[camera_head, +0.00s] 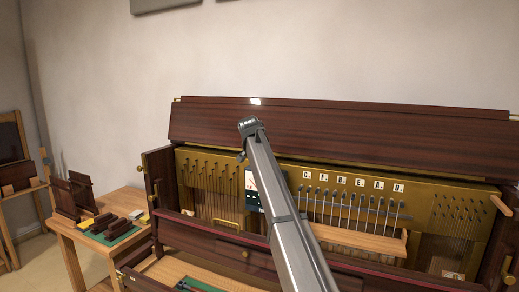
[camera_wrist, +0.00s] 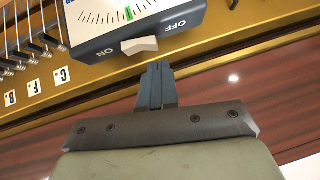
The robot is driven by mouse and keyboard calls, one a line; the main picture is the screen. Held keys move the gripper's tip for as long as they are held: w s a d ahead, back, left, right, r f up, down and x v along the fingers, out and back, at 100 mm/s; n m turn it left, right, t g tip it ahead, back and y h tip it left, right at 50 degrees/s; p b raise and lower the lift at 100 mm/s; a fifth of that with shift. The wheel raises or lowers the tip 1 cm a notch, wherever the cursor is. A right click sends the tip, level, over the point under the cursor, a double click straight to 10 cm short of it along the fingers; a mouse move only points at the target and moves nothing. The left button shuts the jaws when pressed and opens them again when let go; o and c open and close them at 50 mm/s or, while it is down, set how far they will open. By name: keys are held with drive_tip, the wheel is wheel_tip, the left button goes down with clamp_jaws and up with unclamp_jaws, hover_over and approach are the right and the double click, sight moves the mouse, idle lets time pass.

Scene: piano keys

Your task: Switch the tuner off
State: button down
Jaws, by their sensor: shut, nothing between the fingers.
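The tuner (camera_wrist: 100,30) is a dark blue-grey box with a white dial and a green needle, seen upside down in the wrist view. Its white rocker switch (camera_wrist: 140,46) sits between the words ON at left and OFF at right. I cannot tell which side is pressed. My gripper (camera_wrist: 160,66) is shut and empty. Its blue-grey fingertips are just below the switch and slightly right of its middle, near the OFF side; contact cannot be told. In the head view the tuner (camera_head: 251,183) is partly hidden behind my arm, and my fingertips cannot be made out.
The tuner stands against the piano's brass plate (camera_head: 210,190). Tuning pins and strings with letter cards (camera_head: 352,182) are right of it, above a wooden rail (camera_head: 355,240). The dark raised lid (camera_head: 350,130) is above. A side table (camera_head: 95,240) holds small parts at left.

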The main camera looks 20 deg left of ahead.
drive_tip(key=shift+a+f, duration=0.15)
drive_tip(key=shift+f, duration=0.9)
drive_tip(key=shift+a+f+n+h, duration=0.35)
drive_tip(key=shift+f+h, duration=0.2)
drive_tip(key=shift+h, duration=0.25)
drive_tip(key=shift+d, duration=0.2)
drive_tip(key=shift+d+r, duration=0.25)
drive_tip(key=shift+d, duration=0.35)
